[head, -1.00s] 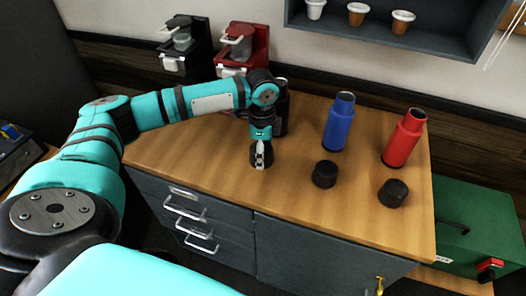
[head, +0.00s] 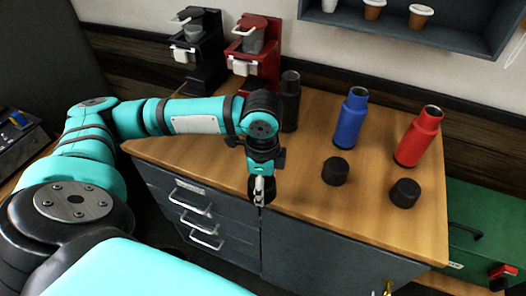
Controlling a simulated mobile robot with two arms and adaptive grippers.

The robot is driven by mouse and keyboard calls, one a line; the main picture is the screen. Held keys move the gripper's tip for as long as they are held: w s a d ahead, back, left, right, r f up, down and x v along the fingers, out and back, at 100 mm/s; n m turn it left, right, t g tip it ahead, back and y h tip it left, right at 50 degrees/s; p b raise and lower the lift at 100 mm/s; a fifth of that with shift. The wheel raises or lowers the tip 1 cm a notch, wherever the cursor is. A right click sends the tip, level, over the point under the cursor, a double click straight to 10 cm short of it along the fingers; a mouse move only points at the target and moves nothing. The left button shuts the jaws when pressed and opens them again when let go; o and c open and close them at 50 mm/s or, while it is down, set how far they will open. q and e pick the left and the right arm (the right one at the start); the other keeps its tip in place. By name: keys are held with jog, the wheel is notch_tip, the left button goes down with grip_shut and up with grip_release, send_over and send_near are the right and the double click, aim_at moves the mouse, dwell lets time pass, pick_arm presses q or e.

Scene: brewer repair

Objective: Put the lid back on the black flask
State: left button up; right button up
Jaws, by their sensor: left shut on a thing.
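The black flask (head: 290,100) stands upright and uncapped-looking on the wooden counter, behind my left arm's wrist. My left gripper (head: 259,190) points down near the counter's front edge. It is shut on a black lid (head: 263,194), which shows partly below the fingers, in front of the black flask and apart from it. Whether the lid touches the counter cannot be told. My right gripper is not in view.
A blue flask (head: 350,118) and a red flask (head: 419,136) stand to the right, with two loose black lids (head: 335,171) (head: 405,193) before them. Black (head: 195,50) and red (head: 255,50) brewers stand at the back. A shelf (head: 430,30) with cups hangs above.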

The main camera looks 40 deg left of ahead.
pick_arm(q)
jog(key=d+r+n, duration=0.4)
jog(key=d+n, duration=0.2)
jog(key=n, duration=0.6)
jog(key=shift+s+r+n, duration=0.2)
jog(key=shift+s+n, duration=0.15)
jog(key=shift+n, duration=0.05)
jog(key=shift+a, duration=0.1)
